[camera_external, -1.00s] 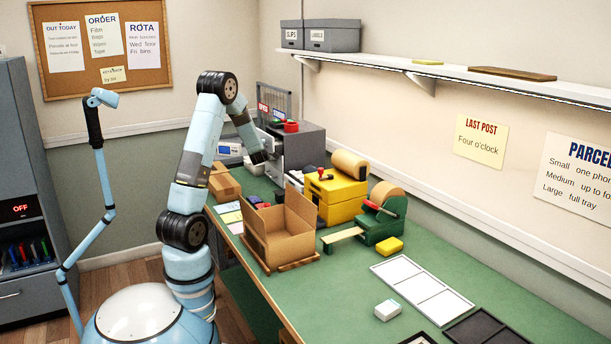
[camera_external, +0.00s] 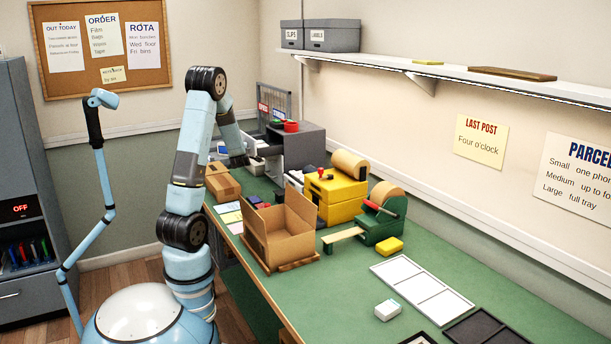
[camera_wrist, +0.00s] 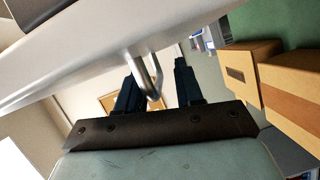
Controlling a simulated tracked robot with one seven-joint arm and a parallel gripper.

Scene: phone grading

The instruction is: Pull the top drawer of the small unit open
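The small grey unit (camera_external: 305,148) stands at the far end of the green bench. In the external view its top drawer (camera_external: 265,147) sticks out to the left, partly hidden by my arm. My gripper (camera_external: 240,161) is at the drawer's front end. In the wrist view the pale drawer front (camera_wrist: 75,55) crosses the upper left, with a metal loop handle (camera_wrist: 152,78) on it. The handle lies between the two dark fingers of my gripper (camera_wrist: 157,82), closer to the left one. A gap shows on the right side, so the fingers look apart.
A closed cardboard box (camera_external: 224,187) sits just below my gripper; cardboard boxes also show in the wrist view (camera_wrist: 292,95). An open carton (camera_external: 280,235) and a yellow box (camera_external: 340,200) stand nearer along the bench. Red and green items sit on the unit's top.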

